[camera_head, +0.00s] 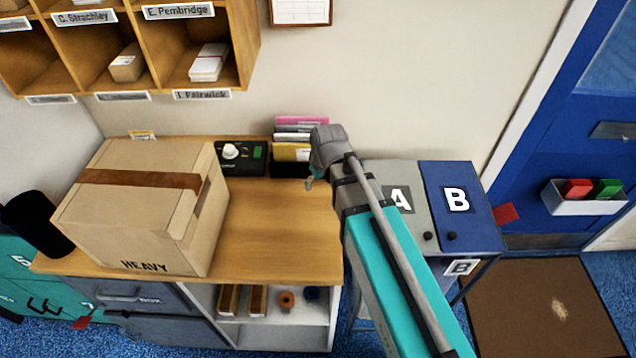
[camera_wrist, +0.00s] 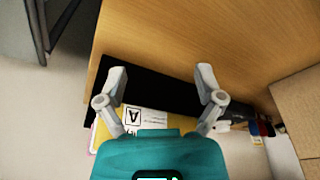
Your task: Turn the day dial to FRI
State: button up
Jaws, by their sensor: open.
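The dial (camera_head: 231,151) is a white knob on a black box (camera_head: 243,168) at the back of the wooden counter, just right of the big carton. A green patch shows on the box's right part. The day marks are too small to read, so I cannot tell where the dial points. My gripper (camera_head: 309,184) is to the right of the dial and apart from it, near the letter rack. In the wrist view my gripper (camera_wrist: 161,78) is open and empty, with both fingers spread. I cannot make out the dial clearly in that view.
A carton marked HEAVY (camera_head: 135,225) fills the counter's left part. A black rack (camera_head: 289,168) with folders stands behind my gripper. Pigeonholes (camera_head: 247,60) hang above. Bins A (camera_head: 400,175) and B (camera_head: 470,180) stand right. The counter's front middle (camera_head: 275,235) is clear.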

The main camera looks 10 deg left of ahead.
jog(key=shift+d, duration=0.1)
dwell(0.3)
jog(key=d+m, duration=0.1)
jog(key=d, duration=0.3)
jog(key=s+d+m, duration=0.1)
jog(key=d, duration=0.3)
jog(key=s+d+m+h, duration=0.1)
jog(key=d+m, duration=0.1)
jog(key=d, duration=0.3)
jog(key=shift+f+g, duration=0.2)
jog(key=shift+g, duration=0.2)
jog(key=s+d+m, duration=0.1)
jog(key=d, duration=0.2)
jog(key=s+d+m, duration=0.1)
jog(key=s+d, duration=0.1)
jog(key=d, duration=0.2)
jog(key=s+d+m+g, duration=0.1)
jog(key=d, duration=0.3)
jog(key=shift+s+m+h, duration=0.2)
jog(key=shift+m+h, duration=0.1)
jog(key=shift+m, duration=0.1)
jog(key=c, duration=0.4)
